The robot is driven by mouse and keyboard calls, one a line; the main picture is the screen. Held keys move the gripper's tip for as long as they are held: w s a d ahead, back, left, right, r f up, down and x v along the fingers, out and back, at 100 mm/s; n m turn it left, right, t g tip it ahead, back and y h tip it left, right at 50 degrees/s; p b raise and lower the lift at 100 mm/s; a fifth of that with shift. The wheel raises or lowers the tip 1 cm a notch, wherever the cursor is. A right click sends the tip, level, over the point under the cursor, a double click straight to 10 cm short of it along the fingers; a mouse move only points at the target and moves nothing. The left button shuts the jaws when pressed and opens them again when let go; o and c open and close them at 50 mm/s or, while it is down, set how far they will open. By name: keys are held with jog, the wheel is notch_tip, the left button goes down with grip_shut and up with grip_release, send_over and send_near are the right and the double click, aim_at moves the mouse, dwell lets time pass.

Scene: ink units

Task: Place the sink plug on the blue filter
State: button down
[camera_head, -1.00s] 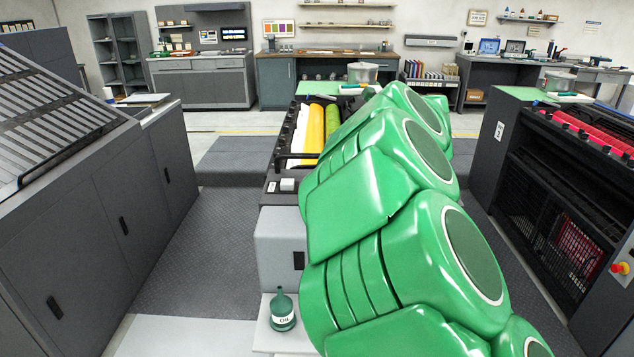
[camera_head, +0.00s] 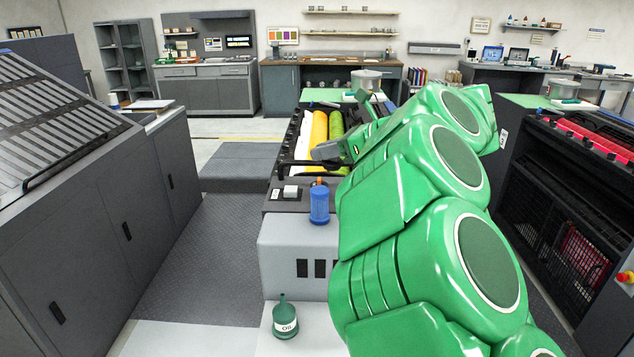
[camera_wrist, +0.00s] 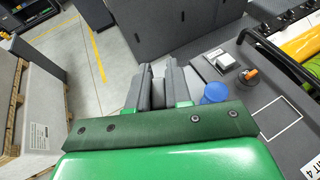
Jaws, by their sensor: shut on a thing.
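The blue filter (camera_head: 319,206) is a short blue cylinder standing upright on the near end of the ink unit, left of my green arm. In the wrist view its round blue top (camera_wrist: 214,92) shows just right of my fingers. My gripper (camera_head: 326,151) reaches left above the unit, behind and above the filter in the head view. In the wrist view my grey fingers (camera_wrist: 158,88) are close together around a small grey piece, which I take as the sink plug (camera_wrist: 158,92). It is mostly hidden, and its shape cannot be made out.
Yellow and green rollers (camera_head: 319,133) lie beyond. A green oil can (camera_head: 285,318) stands on the lower white ledge. Dark grey cabinets (camera_head: 110,220) line the left.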

jog(key=w+a+f, duration=0.2)
jog(key=w+f, duration=0.2)
jog(key=w, duration=0.4)
send_over(314, 187)
jog(key=shift+s+f, duration=0.2)
jog(key=shift+f, duration=2.5)
jog(key=shift+w+f, duration=0.15)
jog(key=shift+f, duration=1.45)
jog(key=shift+f, duration=0.1)
jog(key=c, duration=1.1)
grip_release()
jog(key=shift+o, duration=0.2)
